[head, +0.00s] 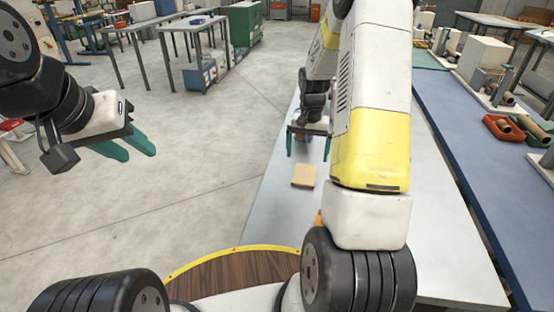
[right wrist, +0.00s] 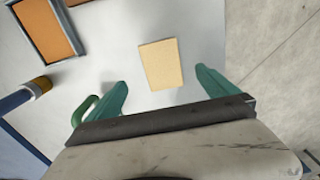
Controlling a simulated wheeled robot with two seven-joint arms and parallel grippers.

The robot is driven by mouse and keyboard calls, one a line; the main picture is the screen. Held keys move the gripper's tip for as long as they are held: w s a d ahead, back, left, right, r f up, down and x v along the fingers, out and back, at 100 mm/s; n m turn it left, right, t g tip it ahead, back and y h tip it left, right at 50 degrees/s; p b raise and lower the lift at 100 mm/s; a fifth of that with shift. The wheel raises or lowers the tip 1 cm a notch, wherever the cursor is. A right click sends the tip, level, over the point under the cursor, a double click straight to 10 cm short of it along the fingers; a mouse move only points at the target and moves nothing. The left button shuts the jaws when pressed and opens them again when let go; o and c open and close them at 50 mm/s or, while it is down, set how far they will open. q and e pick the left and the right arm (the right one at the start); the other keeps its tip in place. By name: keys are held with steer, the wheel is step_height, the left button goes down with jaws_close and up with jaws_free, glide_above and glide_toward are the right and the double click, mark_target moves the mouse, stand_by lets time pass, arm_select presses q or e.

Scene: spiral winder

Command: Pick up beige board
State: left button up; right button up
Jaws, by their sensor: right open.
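The beige board (head: 304,175) is a small flat rectangle lying on the light grey table top in the head view. It also shows in the right wrist view (right wrist: 161,64), slightly tilted and ahead of the fingers. My right gripper (head: 308,145) is over the table, beyond the board in the head view. In the right wrist view its two green fingers (right wrist: 161,92) are spread apart with nothing between them, and the board lies apart from them. My left gripper (head: 127,149) hangs over the floor at the left, with its green fingers apart and empty.
In the right wrist view, a framed orange-brown panel (right wrist: 46,27), a blue cylinder with a tan band (right wrist: 27,94) and a green curved object (right wrist: 84,112) lie left of the board. The table edge is on the right. A blue bench (head: 455,135) runs along the right.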

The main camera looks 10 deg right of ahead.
mark_target(304, 176)
steer(key=shift+w+a+f, duration=0.15)
steer(key=shift+w+f, duration=0.05)
steer(key=shift+f, duration=0.65)
step_height(304, 176, down, 7)
steer(key=shift+s+f, duration=0.1)
steer(key=shift+f, duration=0.05)
steer(key=c, duration=1.5)
